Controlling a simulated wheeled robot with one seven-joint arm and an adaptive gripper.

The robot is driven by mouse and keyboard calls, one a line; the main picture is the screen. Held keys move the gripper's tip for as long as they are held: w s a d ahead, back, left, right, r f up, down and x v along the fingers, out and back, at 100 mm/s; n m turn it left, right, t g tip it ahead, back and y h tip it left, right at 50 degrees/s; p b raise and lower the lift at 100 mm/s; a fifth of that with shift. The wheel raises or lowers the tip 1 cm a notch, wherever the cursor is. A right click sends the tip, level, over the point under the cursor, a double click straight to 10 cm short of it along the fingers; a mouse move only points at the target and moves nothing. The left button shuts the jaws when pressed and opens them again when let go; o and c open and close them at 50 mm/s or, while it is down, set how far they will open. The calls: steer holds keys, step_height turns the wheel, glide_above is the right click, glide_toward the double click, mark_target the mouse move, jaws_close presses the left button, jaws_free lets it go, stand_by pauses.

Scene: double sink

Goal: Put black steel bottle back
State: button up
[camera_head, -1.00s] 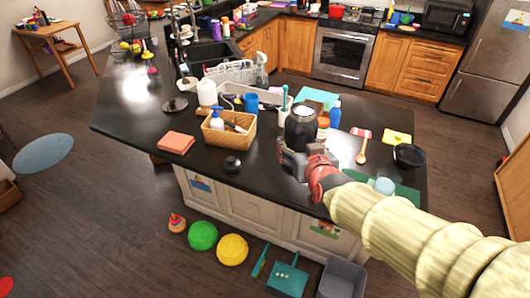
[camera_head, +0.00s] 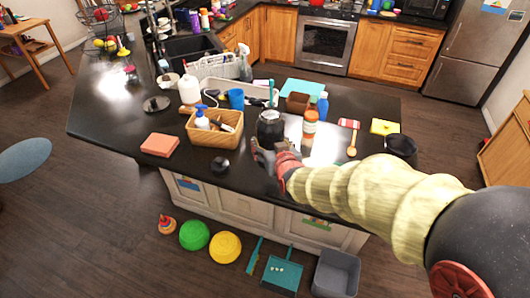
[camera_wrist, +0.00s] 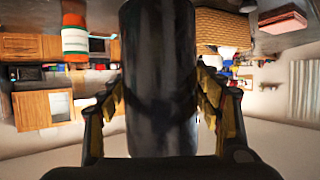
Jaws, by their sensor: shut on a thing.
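The black steel bottle (camera_head: 270,127) is upright at the island counter, right of the wicker basket.
A wicker basket (camera_head: 198,138) with a soap bottle stands left of the black bottle. An orange-labelled bottle (camera_head: 310,123) and a blue bottle (camera_head: 322,106) stand to its right. A sponge-like block (camera_head: 160,145) and a small black object (camera_head: 220,164) lie near the front edge.

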steer(key=shift+w+a+f, duration=0.3)
steer(key=shift+w+f, duration=0.55)
steer(key=shift+f, duration=0.6)
steer(key=shift+w+a+f, duration=0.3)
steer(key=shift+w+f, duration=0.55)
steer(key=shift+f, duration=0.55)
steer(key=shift+w+a+f, duration=0.3)
steer(key=shift+w+f, duration=0.55)
steer(key=shift+f, duration=0.6)
steer(key=shift+f+b, duration=0.2)
steer(key=shift+b, duration=0.15)
steer(key=o, duration=2)
steer(key=shift+s+f, duration=0.1)
steer(key=shift+f, duration=0.05)
steer(key=shift+o, duration=0.2)
